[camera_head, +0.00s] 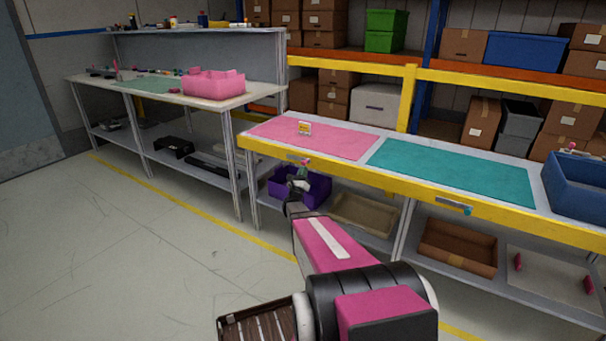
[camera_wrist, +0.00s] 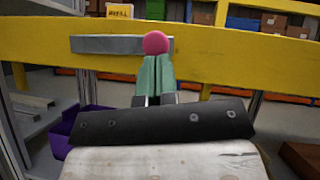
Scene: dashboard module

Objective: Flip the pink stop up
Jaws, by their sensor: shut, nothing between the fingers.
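The pink stop shows as a round pink knob (camera_wrist: 156,43) in the wrist view, in front of a grey plate (camera_wrist: 95,44) on the yellow bench edge. In the head view the knob (camera_head: 306,160) is a small pink spot at that edge, below the pink mat. My gripper (camera_wrist: 157,62) has green fingertips shut together just under the knob; I cannot tell whether they touch it. In the head view my gripper (camera_head: 303,174) is in front of the bench edge. The knob's lower part and mount are hidden behind the fingertips.
The bench has a pink mat (camera_head: 345,144), a teal mat (camera_head: 455,173) and a small yellow-and-white block (camera_head: 304,128). A blue crate (camera_head: 580,190) stands at the right. A purple bin (camera_head: 316,190) sits on the lower shelf near my arm. The floor at left is clear.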

